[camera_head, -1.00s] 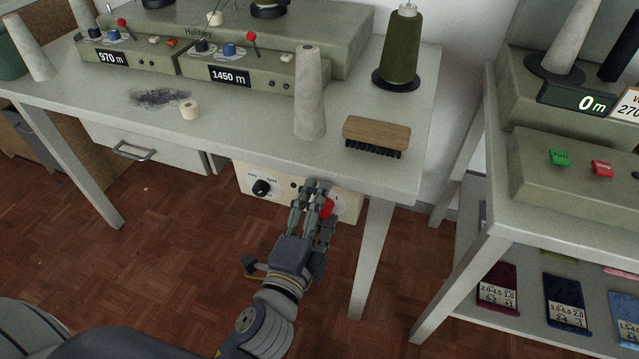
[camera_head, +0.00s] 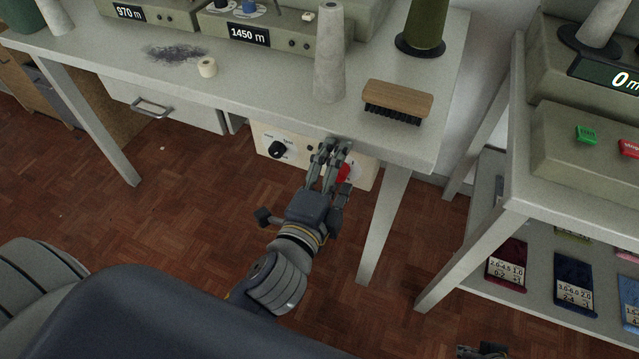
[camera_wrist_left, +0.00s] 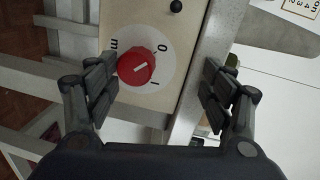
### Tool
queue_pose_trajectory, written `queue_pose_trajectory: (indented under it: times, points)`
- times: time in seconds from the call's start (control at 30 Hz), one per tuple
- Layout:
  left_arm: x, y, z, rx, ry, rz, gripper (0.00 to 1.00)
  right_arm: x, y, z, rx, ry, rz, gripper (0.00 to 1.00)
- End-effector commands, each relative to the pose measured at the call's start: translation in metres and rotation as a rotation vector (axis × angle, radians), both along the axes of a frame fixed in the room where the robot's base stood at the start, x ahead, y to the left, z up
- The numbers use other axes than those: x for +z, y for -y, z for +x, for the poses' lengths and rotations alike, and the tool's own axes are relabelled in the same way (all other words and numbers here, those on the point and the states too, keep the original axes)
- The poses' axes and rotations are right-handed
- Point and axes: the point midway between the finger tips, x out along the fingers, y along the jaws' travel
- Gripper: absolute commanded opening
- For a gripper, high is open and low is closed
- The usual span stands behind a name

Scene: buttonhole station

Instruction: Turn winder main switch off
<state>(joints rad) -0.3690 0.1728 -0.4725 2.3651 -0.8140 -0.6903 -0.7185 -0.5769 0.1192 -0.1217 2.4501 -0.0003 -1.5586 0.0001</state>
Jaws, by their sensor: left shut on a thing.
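The main switch is a red knob (camera_wrist_left: 137,68) on a round white dial with the marks 0 and I, on a cream panel (camera_wrist_left: 172,100) under the table. A white line on the knob points roughly between these marks. In the head view the red knob (camera_head: 343,173) is partly hidden by my left gripper (camera_head: 330,158). In the left wrist view the fingers of my left gripper (camera_wrist_left: 158,92) stand on both sides of the knob, which is nearer the left finger. My right gripper (camera_head: 484,350) barely shows at the bottom edge.
A black knob (camera_head: 277,149) sits on the same panel, left of my left gripper. The table's front leg (camera_head: 383,225) is just right of it. A brush (camera_head: 398,97) and a grey cone (camera_head: 329,55) stand on the table above. The floor in front is clear.

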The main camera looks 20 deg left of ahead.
Motion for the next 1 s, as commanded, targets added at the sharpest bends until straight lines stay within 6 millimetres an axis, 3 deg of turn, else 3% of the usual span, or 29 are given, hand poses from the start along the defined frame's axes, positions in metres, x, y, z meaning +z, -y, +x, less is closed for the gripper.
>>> queue_pose_trajectory:
  times: [0.03,1.0]
  points:
    - [0.017,0.000,-0.003,-0.004,0.040,-0.005,0.54,0.001,0.000,0.000,0.000,0.000,0.000,0.00]
    - [0.012,-0.002,-0.074,-0.004,0.025,-0.010,0.51,0.005,0.001,-0.001,0.000,0.007,0.000,0.00]
